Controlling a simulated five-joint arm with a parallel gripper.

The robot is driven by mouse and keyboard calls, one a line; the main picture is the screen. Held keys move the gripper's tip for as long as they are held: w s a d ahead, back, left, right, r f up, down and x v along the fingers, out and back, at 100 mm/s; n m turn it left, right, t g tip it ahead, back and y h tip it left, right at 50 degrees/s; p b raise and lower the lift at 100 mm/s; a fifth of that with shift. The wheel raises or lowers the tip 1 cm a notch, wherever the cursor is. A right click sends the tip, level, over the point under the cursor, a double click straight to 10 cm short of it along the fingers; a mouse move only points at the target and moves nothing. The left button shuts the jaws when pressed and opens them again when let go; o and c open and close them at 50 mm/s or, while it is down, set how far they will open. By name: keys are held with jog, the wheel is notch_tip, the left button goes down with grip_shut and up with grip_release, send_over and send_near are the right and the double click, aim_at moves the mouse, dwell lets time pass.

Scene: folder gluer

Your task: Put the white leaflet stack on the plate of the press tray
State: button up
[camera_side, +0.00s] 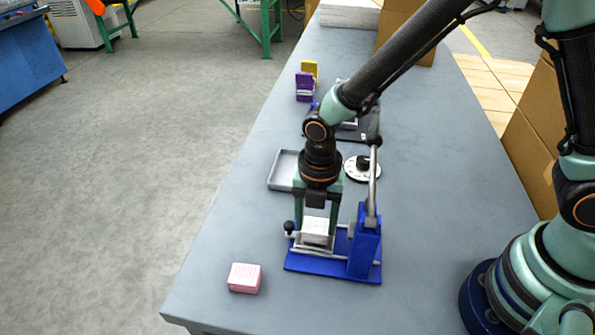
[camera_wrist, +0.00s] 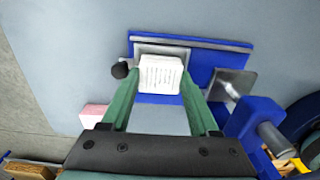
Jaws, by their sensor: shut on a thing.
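The white leaflet stack (camera_side: 317,226) is a small white block with printed lines on top; it also shows in the wrist view (camera_wrist: 160,72). My gripper (camera_side: 318,229) points down and is shut on the stack, one green finger on each side. The stack is over the metal plate of the press tray (camera_side: 317,245), whose edge shows around it in the wrist view (camera_wrist: 151,48). I cannot tell whether the stack touches the plate. The blue press base (camera_side: 310,264) lies below, with a black knob on the left.
The press's blue column (camera_side: 365,245) and upright metal lever (camera_side: 373,180) stand close on the right of my gripper. A pink stack (camera_side: 244,278) lies at the front left. A grey tray (camera_side: 283,168) and a round dial (camera_side: 360,169) are behind. Purple and yellow stacks stand farther back.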

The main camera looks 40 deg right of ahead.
jog(key=shift+f, duration=0.15)
jog(key=o, duration=1.4)
jog(key=shift+w, duration=0.1)
jog(key=shift+w+a+r, duration=0.1)
jog(key=shift+a+r, duration=0.05)
jog(key=shift+r, duration=0.9)
notch_tip(320, 180, up, 8)
jog(key=shift+f, duration=0.1)
